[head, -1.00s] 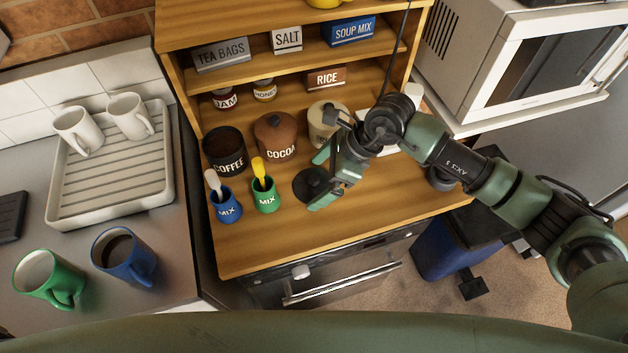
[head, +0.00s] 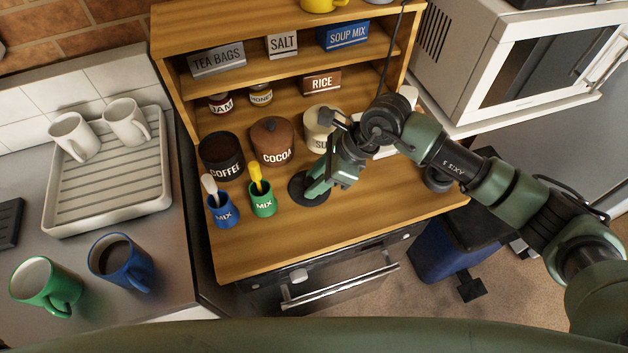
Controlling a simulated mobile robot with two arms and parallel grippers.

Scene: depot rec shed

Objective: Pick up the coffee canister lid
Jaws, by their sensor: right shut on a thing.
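The coffee canister (head: 222,168) stands at the left of the wooden shelf unit, dark brown, labelled COFFEE, its top uncovered. The dark round coffee canister lid (head: 309,190) is on or just above the wooden counter, right of the green MIX cup. My right gripper (head: 318,188) is shut on the lid, its green fingers pointing down at it. Whether the lid touches the wood is hard to tell. My left gripper is not in view.
The cocoa canister (head: 272,143) and a partly hidden cream canister (head: 320,130) stand behind my gripper. The blue MIX cup (head: 223,209) and green MIX cup (head: 262,198) hold utensils. A drying tray (head: 108,195) and mugs are at left. The front right counter is clear.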

